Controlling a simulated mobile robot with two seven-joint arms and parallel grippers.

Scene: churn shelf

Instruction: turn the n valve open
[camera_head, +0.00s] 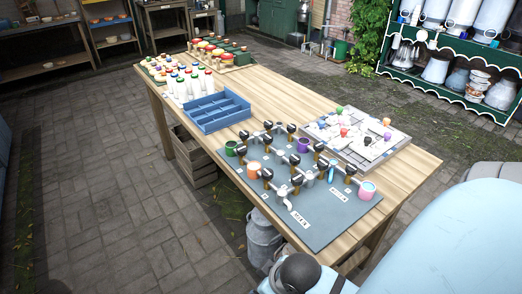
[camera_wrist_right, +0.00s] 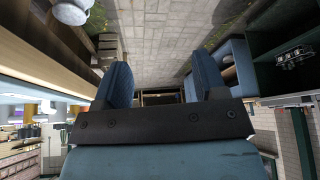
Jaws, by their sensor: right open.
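The valve board (camera_head: 325,222) is a grey panel lying on the wooden table, at the centre right of the head view. Silvery pipes with several black-knobbed valves (camera_head: 267,174) run over it. Its labels are too small to read, so I cannot tell which valve is n. Green, orange, purple and pink mugs stand around the pipes; the pink mug (camera_head: 366,190) is at the right. My right gripper (camera_wrist_right: 162,72) shows two blue-padded fingers spread apart in the right wrist view, with nothing between them. It is away from the valves. My left gripper is not in view.
A blue divided tray (camera_head: 218,112) and white bottles (camera_head: 188,86) stand farther left on the table (camera_head: 264,85). A white puzzle-like board (camera_head: 357,135) lies behind the valves. A green shelf (camera_head: 455,62) stands back right.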

